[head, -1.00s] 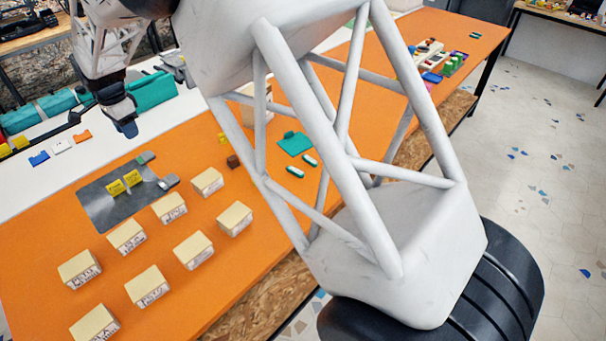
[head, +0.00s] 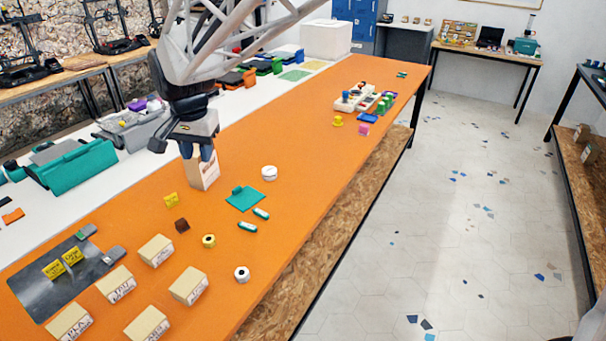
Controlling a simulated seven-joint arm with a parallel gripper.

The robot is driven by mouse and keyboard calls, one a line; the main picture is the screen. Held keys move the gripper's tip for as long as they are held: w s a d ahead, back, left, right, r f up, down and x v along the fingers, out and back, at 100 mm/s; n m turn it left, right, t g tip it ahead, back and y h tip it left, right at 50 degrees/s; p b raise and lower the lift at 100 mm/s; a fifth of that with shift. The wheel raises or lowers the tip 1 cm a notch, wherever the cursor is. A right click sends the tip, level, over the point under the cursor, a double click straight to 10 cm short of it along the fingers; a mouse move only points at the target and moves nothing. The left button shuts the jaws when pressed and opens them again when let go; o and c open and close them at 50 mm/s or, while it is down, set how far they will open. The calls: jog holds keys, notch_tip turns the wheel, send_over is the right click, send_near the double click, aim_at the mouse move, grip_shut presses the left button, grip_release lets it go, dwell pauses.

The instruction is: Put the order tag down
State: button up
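My gripper (head: 199,152) points down at a tan, open-topped box with a white front (head: 205,174) on the orange table. Its blue fingertips are at the box's top edge; whether they are inside or in front of it is unclear. I cannot see whether anything is between the fingers. I cannot tell which is the order tag.
Several labelled tan blocks (head: 116,285) stand at the front left. A teal case (head: 80,170) is behind.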

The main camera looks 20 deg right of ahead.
jog(key=s+d+n, duration=0.2)
jog(key=s+d, duration=1.1)
jog(key=d, duration=0.3)
jog(key=s+d+f+n, duration=0.1)
jog(key=s+d, duration=0.3)
jog(key=s, duration=0.3)
jog(key=s+d+f+n+t, duration=0.1)
jog(key=s+d+f, duration=0.1)
jog(key=s+d, duration=0.2)
jog(key=s, duration=0.3)
jog(key=shift+s+d+f+h, duration=0.2)
jog(key=shift+s+d+h, duration=0.15)
jog(key=shift+h, duration=0.05)
